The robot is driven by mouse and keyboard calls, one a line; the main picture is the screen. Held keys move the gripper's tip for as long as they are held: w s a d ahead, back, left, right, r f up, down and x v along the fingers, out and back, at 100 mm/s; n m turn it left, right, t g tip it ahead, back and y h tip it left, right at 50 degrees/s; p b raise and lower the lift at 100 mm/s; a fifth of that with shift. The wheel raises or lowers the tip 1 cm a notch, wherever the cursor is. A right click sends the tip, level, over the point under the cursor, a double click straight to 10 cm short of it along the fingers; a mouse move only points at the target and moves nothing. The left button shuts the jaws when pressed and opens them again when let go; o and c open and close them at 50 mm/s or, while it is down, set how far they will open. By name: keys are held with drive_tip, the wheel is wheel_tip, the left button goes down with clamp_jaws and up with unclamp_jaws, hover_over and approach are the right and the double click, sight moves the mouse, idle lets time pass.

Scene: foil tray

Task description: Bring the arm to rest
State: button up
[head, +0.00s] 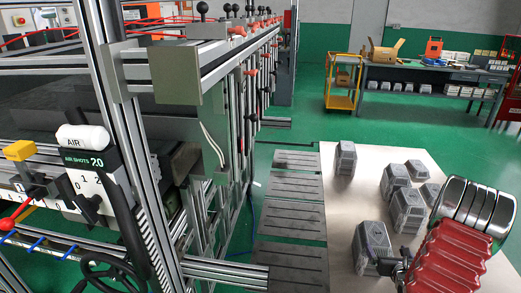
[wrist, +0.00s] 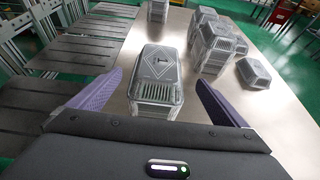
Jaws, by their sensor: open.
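My gripper (wrist: 159,78) is open, with one purple finger on each side of the wrist view. A stack of foil trays (wrist: 156,82) with a patterned top stands between and just ahead of the fingers. A gap shows between the stack and each finger, and nothing is held. A near stack also shows in the head view (head: 371,245), on the pale metal table (head: 335,215).
Several more tray stacks (head: 394,180) stand on the table, and a lower tray piece (wrist: 256,72) lies to the right. Grey slatted plates (head: 290,222) run along the table's left side, beside the machine frame (head: 130,140). A yellow cart (head: 342,85) stands behind.

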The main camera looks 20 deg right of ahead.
drive_tip(key=a+r+n+g+y, duration=0.1)
drive_tip(key=a+r+n+y, duration=0.25)
drive_tip(key=a+n, duration=0.55)
drive_tip(key=w+a+r+n+g+y, duration=0.1)
drive_tip(key=a+r+n+g+y, duration=0.3)
drive_tip(key=a, duration=0.9)
drive_tip(key=a+r+n+t+y, duration=0.1)
drive_tip(key=a+r+n+y, duration=0.1)
drive_tip(key=a+n+y, duration=0.7)
drive_tip(key=s+a+r+n+g+h, duration=0.1)
drive_tip(key=s+a+r+n+h, duration=0.3)
drive_tip(key=a+r+n, duration=0.6)
drive_tip(key=s+a+r+n+h, duration=0.5)
drive_tip(key=s+a+r+n, duration=0.3)
drive_tip(key=a+r+n, duration=0.2)
drive_tip(key=shift+s+a+r+g, duration=0.15)
drive_tip(key=shift+a+r+g, duration=0.25)
drive_tip(key=shift+a+r, duration=0.5)
